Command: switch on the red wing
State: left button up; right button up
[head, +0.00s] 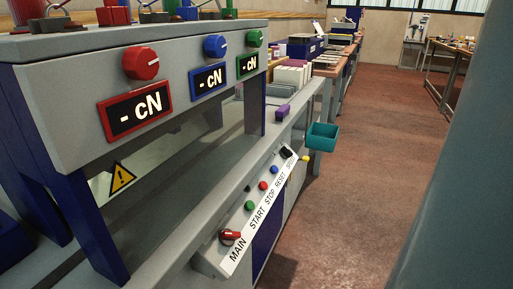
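A red wing-shaped rotary switch (231,236) sits at the near end of the sloping control strip (222,262), beside the printed word MAIN. Its handle appears to lie roughly sideways; I cannot tell from this whether it is on or off. Further along the strip are a green button (249,205), a red button (263,185), a blue button (274,169) and a black knob (287,152), with the words START, STOP, RESET and SPEED alongside. Neither of my grippers is in view.
The grey machine panel above has red (141,64), blue (215,46) and green (253,38) knobs over "- cN" displays. A teal bin (322,137) juts out beyond the strip. A large blurred grey-green shape covers the right edge. The floor in front (350,215) is clear.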

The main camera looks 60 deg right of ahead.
aim_at(227, 236)
jog(key=z, duration=1.8)
